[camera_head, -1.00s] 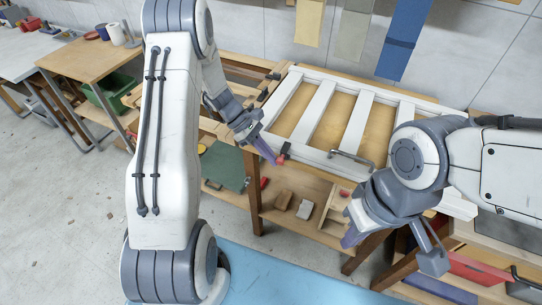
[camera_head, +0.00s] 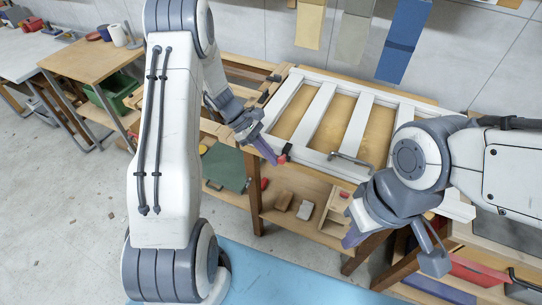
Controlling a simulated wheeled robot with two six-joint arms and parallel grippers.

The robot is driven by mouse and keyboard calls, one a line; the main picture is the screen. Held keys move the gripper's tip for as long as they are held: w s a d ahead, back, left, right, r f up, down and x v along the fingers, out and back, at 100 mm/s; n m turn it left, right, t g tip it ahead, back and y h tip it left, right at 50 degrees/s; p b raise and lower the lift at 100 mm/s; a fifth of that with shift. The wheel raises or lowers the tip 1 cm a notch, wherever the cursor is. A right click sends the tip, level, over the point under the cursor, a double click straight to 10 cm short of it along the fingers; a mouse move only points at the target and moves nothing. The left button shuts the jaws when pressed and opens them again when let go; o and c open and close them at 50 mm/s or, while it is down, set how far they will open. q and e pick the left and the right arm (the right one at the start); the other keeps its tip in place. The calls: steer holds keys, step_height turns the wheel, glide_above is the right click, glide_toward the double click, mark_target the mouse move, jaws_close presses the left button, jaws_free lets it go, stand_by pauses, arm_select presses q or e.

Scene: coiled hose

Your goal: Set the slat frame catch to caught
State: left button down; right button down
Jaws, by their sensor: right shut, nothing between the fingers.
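The white slat frame (camera_head: 318,116) lies on the wooden workbench, with a grey bar handle (camera_head: 351,161) on its front rail. A small dark and red fitting (camera_head: 284,154), which looks like the catch, sits at the frame's front left corner. My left gripper (camera_head: 266,151) has its purple fingers beside this fitting, very close to it; I cannot tell whether they touch or how far they are apart. My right gripper (camera_head: 352,236) is shut and empty, in front of the bench and below the frame's handle. The catch's exact position is too small to make out.
The shelf (camera_head: 290,225) under the bench holds small blocks and a wooden box. Red and blue drawers or bins (camera_head: 478,270) are at the lower right. The floor at left is clear.

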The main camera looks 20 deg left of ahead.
arm_select(q)
steer(key=shift+r, duration=0.35)
steer(key=p+v, duration=0.6)
steer(key=v, duration=0.4)
steer(key=shift+w+p, duration=0.3)
steer(key=shift+p, duration=0.1)
steer(key=shift+f, duration=0.1)
